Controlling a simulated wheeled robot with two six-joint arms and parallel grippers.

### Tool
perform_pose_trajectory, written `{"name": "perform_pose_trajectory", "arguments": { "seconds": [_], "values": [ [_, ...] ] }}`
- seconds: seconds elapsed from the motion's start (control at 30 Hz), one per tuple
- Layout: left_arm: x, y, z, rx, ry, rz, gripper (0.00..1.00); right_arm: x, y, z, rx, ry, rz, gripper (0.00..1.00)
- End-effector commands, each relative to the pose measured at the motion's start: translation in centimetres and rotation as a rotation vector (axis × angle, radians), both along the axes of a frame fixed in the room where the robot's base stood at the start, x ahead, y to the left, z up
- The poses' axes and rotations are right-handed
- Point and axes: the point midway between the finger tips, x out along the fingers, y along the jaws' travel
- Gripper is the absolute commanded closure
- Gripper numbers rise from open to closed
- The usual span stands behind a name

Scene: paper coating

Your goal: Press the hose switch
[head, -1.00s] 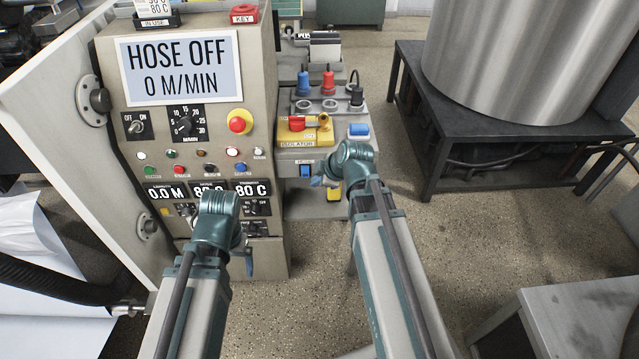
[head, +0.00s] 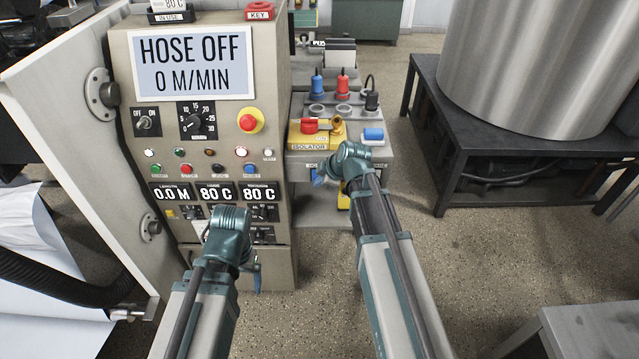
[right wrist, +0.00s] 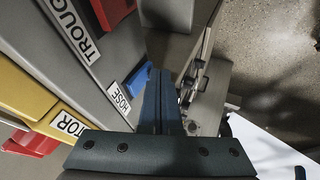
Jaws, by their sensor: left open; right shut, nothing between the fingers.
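The blue hose switch (right wrist: 138,80) sits beside its HOSE label (right wrist: 120,97) in the right wrist view. My right gripper (right wrist: 163,75) is shut and empty, its tips close beside the switch; I cannot tell whether they touch. In the head view, my right gripper (head: 318,179) is in front of the small panel under the yellow isolator plate (head: 310,142) and largely covers the switch. The display (head: 193,65) reads HOSE OFF, 0 M/MIN. My left gripper (head: 257,278) hangs low in front of the cabinet and is open, mostly hidden behind its wrist.
A red emergency button on yellow (head: 250,121) and several small buttons are on the cabinet face. A steel drum (head: 535,60) on a dark stand (head: 440,180) stands to the right. Floor between is clear.

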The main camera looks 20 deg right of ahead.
Motion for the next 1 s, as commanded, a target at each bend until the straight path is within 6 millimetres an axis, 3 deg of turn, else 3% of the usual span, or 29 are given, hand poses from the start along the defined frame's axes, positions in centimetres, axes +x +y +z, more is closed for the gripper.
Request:
{"name": "perform_pose_trajectory", "arguments": {
  "seconds": [0.33, 0.73, 1.0],
  "values": [
    [0.0, 0.0, -0.2, 0.0, 0.0, 0.0, 0.12, 0.5, -0.1, -0.2, 0.0, 0.0, 0.0, 1.0],
    [0.0, 0.0, 1.4, 0.0, 0.0, 0.0, 0.12, 0.5, -0.1, 1.4, 0.0, -0.001, 0.0, 1.0],
    [0.0, 0.0, 1.4, 0.0, 0.0, 0.0, 0.12, 0.6, -0.2, 1.4, 0.0, -0.003, -0.001, 1.0]
  ]
}}
